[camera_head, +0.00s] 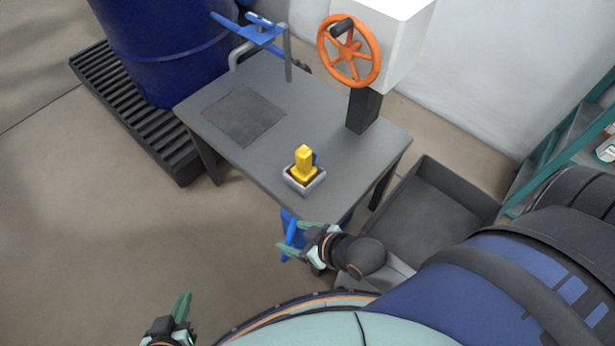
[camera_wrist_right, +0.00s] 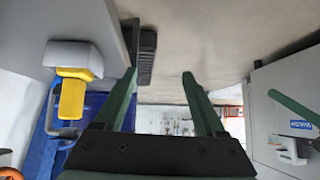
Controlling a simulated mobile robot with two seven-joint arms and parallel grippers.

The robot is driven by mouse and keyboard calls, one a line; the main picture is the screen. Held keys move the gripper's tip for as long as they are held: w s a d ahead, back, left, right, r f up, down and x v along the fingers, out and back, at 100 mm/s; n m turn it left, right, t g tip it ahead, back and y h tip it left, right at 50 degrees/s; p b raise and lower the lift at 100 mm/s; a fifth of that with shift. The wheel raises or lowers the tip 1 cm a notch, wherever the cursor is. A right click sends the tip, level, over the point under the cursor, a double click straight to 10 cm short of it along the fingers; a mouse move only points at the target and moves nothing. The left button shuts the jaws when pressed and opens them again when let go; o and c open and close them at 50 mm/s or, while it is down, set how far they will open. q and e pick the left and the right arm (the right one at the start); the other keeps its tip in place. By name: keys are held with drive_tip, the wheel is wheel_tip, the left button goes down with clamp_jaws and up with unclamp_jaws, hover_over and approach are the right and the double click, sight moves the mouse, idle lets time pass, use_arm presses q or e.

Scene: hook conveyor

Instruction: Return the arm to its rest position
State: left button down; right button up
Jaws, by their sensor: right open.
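My right gripper (camera_head: 294,238) is just off the near edge of the grey table (camera_head: 345,163), low in the head view. Its two green fingers are spread in the right wrist view (camera_wrist_right: 160,85), with nothing between them. A blue part (camera_head: 290,228) shows beside the fingers in the head view; I cannot tell whether they touch it. My left gripper (camera_head: 180,312) is at the bottom left of the head view, over the floor. It is partly cut off by the picture edge, and its opening is unclear.
A yellow block (camera_head: 304,162) stands in a small grey holder (camera_head: 303,187) on the table's near part. An orange handwheel (camera_head: 348,50) and a blue hook stand (camera_head: 258,30) are behind it. A blue drum (camera_head: 165,45) is at left, a dark bin (camera_head: 425,215) at right. Floor at left is clear.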

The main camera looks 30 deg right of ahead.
drive_tip(key=shift+s+d+r+m+h, duration=0.1)
drive_tip(key=shift+s+d+m+h, duration=0.2)
drive_tip(key=shift+s+d+m, duration=0.6)
drive_tip(key=shift+s+d, duration=0.1)
use_arm(q)
wheel_tip(320, 180, up, 14)
drive_tip(key=s+a+p, duration=0.1)
drive_tip(key=a+p, duration=0.1)
drive_tip(key=p, duration=1.6)
drive_tip(key=shift+a+n+y, duration=0.3)
drive_tip(key=shift+a+y, duration=0.05)
drive_tip(key=shift+y, duration=0.05)
use_arm(e)
wheel_tip(320, 180, up, 14)
drive_tip(key=s+d, duration=0.1)
drive_tip(key=d, duration=0.1)
drive_tip(key=shift+d+t+h, duration=0.3)
drive_tip(key=shift+t+h, duration=0.1)
use_arm(q)
drive_tip(key=shift+f, duration=0.1)
